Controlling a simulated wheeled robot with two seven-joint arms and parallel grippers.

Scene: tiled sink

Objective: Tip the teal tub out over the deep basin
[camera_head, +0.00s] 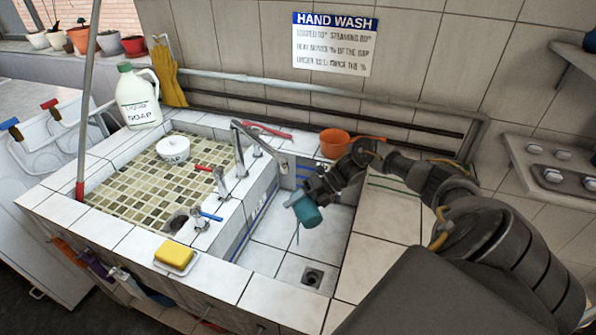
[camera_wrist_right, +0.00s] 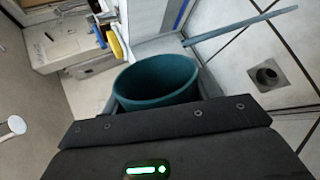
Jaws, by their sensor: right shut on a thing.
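The teal tub (camera_head: 309,214) hangs in the air over the deep basin (camera_head: 268,257), above its tiled floor and behind the drain. My right gripper (camera_head: 322,190) is shut on the tub. In the right wrist view the tub (camera_wrist_right: 155,80) sits just beyond my gripper (camera_wrist_right: 165,108), with its round mouth in sight and no contents visible in the part that shows. A thin teal strip (camera_wrist_right: 240,27) shows beside the tub there; I cannot tell what it is. In the head view the tub looks tilted. My left gripper is not in view.
The drain (camera_head: 312,277) is in the deep basin floor. Taps (camera_head: 240,150) stand on the divider beside the shallow mosaic basin (camera_head: 150,185). An orange bowl (camera_head: 334,143) is on the back ledge. A yellow sponge (camera_head: 175,255) lies on the front rim. A soap jug (camera_head: 138,97) stands back left.

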